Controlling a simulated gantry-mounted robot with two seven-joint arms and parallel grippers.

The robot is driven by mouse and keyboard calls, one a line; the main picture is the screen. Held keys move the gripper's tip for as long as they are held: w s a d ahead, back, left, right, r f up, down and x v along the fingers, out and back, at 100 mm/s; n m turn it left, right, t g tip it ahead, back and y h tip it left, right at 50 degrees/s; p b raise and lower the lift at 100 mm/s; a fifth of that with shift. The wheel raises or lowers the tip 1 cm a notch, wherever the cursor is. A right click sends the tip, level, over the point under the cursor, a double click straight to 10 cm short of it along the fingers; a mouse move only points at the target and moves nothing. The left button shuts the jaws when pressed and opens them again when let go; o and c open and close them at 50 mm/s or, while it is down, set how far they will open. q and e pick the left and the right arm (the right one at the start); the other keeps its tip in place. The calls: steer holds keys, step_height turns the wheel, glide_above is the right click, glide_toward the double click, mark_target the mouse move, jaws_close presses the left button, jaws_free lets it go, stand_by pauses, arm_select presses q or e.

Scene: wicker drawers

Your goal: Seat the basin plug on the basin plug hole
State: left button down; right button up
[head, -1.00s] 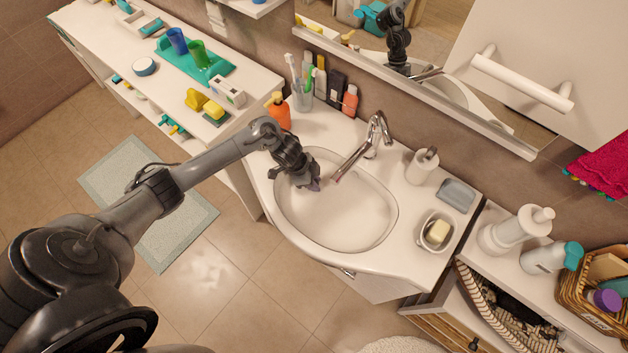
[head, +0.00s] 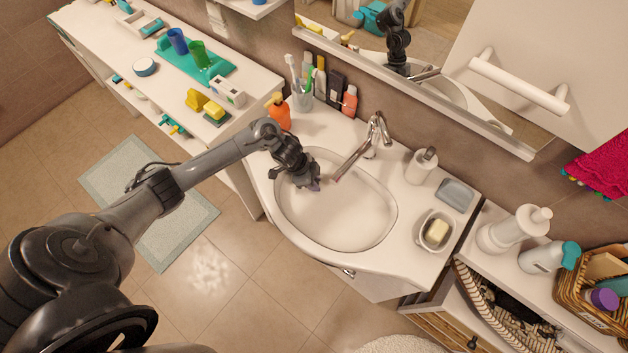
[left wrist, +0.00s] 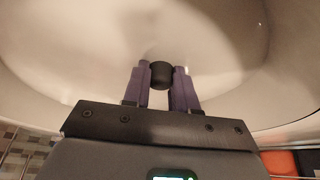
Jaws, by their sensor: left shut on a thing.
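My left gripper (head: 314,185) is over the left part of the white basin (head: 345,235), below and left of the tap. In the left wrist view its two purple fingers (left wrist: 161,80) are shut on a small dark round piece, the basin plug (left wrist: 161,72). The plug sits between the fingertips with the pale basin surface beyond it. In the head view the plug cannot be made out behind the gripper. The basin plug hole cannot be made out in either view. My right gripper is in neither view.
The chrome tap (head: 360,150) reaches over the basin close to the gripper. An orange bottle (head: 278,112) stands at the basin's left rim. A soap dish (head: 435,232) and a white dispenser (head: 421,166) stand on the right. The basin's right half is clear.

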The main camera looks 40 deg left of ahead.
arm_select(q)
steer(key=shift+p, duration=0.35)
stand_by(0.5)
steer(key=shift+f+b, duration=0.45)
steer(key=shift+f, duration=0.2)
steer(key=shift+r, duration=0.15)
stand_by(0.4)
steer(key=shift+r+p, duration=0.2)
steer(key=shift+p, duration=0.4)
stand_by(0.4)
steer(key=shift+p, duration=0.4)
stand_by(0.5)
steer(key=shift+p, duration=0.5)
stand_by(0.6)
stand_by(0.4)
